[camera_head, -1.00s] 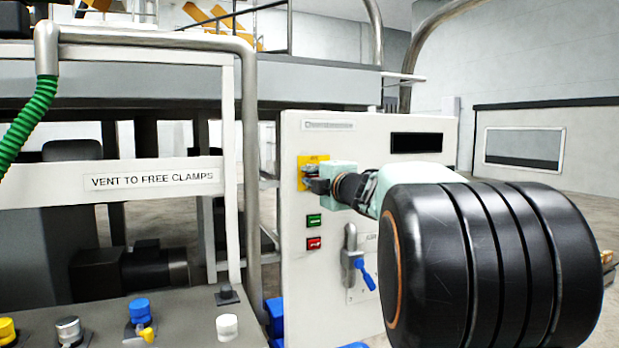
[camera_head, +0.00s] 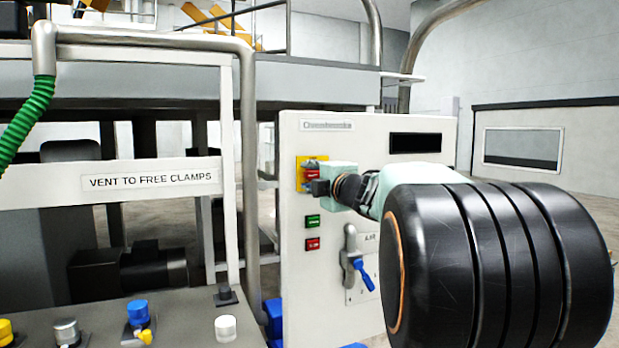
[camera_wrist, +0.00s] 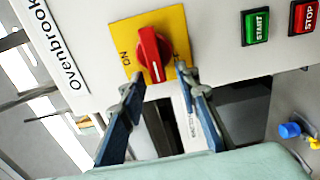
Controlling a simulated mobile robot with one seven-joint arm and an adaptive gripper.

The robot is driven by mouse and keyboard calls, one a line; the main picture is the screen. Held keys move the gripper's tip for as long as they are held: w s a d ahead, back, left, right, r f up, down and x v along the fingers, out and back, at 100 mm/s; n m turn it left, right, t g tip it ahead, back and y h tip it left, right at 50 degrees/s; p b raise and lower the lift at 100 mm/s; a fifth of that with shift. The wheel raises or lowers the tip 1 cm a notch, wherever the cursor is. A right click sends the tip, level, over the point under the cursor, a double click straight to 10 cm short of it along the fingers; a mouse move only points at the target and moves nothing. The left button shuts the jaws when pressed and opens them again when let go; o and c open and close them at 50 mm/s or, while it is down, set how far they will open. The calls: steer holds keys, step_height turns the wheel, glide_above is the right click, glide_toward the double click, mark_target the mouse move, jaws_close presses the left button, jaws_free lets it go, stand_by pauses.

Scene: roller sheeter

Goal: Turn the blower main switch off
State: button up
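The blower main switch is a red rotary knob (camera_wrist: 152,52) on a yellow plate (camera_wrist: 175,28). In the wrist view an "ON" mark shows left of the knob, and another mark at its right is partly hidden. The knob's handle runs roughly top to bottom in that view. In the head view the knob (camera_head: 312,174) shows just above my gripper (camera_head: 321,187). In the wrist view my gripper (camera_wrist: 163,84) is open and empty, with one fingertip on each side below the knob. Whether a fingertip touches the plate I cannot tell.
A green START button (camera_wrist: 257,26) and a red STOP button (camera_wrist: 304,16) sit on the same cabinet (camera_head: 355,135). A grey lever with a blue handle (camera_head: 363,272) is lower down. A metal post (camera_head: 250,180) stands left of the cabinet.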

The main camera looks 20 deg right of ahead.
steer(key=s, duration=0.7)
steer(key=shift+d, duration=0.15)
stand_by(0.4)
